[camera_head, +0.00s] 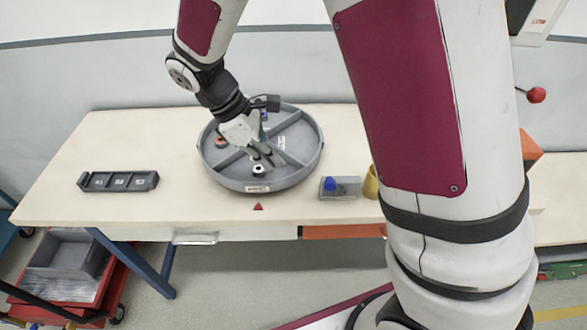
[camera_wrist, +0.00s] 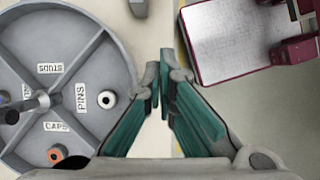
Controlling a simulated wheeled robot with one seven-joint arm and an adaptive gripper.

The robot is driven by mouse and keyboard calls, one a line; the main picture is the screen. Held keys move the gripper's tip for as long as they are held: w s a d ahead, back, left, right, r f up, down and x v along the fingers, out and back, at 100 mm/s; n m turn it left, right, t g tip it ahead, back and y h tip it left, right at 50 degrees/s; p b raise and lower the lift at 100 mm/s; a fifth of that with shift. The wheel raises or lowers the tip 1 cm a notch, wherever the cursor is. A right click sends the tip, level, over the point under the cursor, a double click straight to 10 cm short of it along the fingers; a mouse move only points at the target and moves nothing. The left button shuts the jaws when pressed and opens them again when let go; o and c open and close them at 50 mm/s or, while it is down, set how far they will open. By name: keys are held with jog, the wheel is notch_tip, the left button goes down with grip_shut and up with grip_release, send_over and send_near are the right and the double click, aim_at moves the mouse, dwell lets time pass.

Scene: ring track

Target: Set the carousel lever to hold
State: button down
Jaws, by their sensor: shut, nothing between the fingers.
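The carousel (camera_head: 207,168) is a round grey tray with divided compartments on the table. In the wrist view the carousel (camera_wrist: 118,45) fills the left side, with labels STUDS, PINS and CAPS. A white ring with a dark centre (camera_wrist: 107,99) lies in the PINS compartment and an orange piece (camera_wrist: 57,153) in CAPS. My gripper (camera_head: 268,160) is above the carousel's front part in the head view. In the wrist view my gripper (camera_wrist: 163,87) is shut and empty. A red ball knob (camera_head: 536,95) on a short rod shows at the right; I cannot tell whether it is the carousel lever.
A small grey box with a blue knob (camera_head: 330,184) stands right of the carousel, beside a yellow cup (camera_head: 371,183). A dark tray (camera_head: 118,181) lies at the table's left. A red triangle (camera_head: 258,206) marks the table in front. My arm hides the table's right part.

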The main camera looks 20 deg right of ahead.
aim_at(334, 190)
jog(key=s+d+f+p, duration=0.2)
jog(key=d+f, duration=0.5)
jog(key=shift+s+d+f, duration=0.25)
jog(key=shift+d+f, duration=0.05)
jog(key=shift+d, duration=0.05)
jog(key=shift+p, duration=0.3)
jog(key=shift+d+r+y, duration=0.2)
jog(key=shift+r+y, duration=0.1)
